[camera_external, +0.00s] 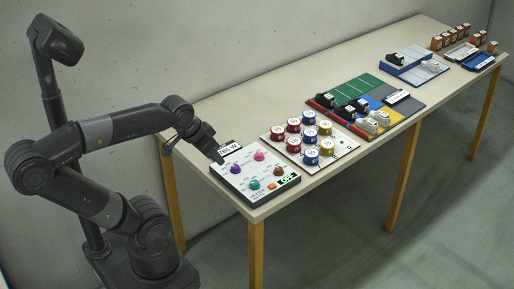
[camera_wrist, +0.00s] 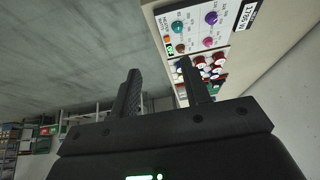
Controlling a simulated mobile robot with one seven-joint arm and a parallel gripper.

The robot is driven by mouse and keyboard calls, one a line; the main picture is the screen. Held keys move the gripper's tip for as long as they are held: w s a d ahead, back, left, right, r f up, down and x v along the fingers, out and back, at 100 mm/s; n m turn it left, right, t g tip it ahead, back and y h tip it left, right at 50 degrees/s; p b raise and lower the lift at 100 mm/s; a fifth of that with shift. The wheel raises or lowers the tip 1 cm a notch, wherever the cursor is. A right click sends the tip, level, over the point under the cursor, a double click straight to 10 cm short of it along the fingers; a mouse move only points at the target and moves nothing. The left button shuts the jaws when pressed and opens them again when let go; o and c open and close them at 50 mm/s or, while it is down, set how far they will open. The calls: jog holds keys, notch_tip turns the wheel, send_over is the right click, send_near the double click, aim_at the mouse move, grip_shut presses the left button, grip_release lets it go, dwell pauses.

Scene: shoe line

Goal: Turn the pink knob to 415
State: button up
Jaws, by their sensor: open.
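The pink knob (camera_external: 259,156) is on the far side of a white control panel (camera_external: 226,182) at the near left end of the table. It also shows in the wrist view (camera_wrist: 208,42), at upper right. Its pointer and dial numbers are too small to read. My gripper (camera_external: 193,148) is open and empty, beside the panel's left edge and apart from the pink knob. In the wrist view its two fingers (camera_wrist: 159,66) are spread, with nothing between them.
The panel also has a purple knob (camera_external: 236,169), a teal knob (camera_external: 254,184), a brown knob (camera_external: 279,171), an orange button (camera_external: 271,186) and a green display (camera_external: 287,179). A board of red, blue and yellow round pieces (camera_external: 310,157) lies to its right.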

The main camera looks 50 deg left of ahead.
jog(key=shift+o, duration=0.3)
jog(key=w+a+r+m+g, duration=0.1)
jog(key=w+a, duration=0.1)
jog(key=w, duration=0.6)
jog(key=shift+y, duration=0.4)
jog(key=m+g, duration=0.5)
send_over(259, 154)
notch_tip(259, 154, down, 14)
jog(key=shift+h, duration=0.4)
notch_tip(259, 154, down, 10)
jog(key=shift+f, duration=0.1)
jog(key=shift+c, duration=0.6)
jog(key=c, duration=0.9)
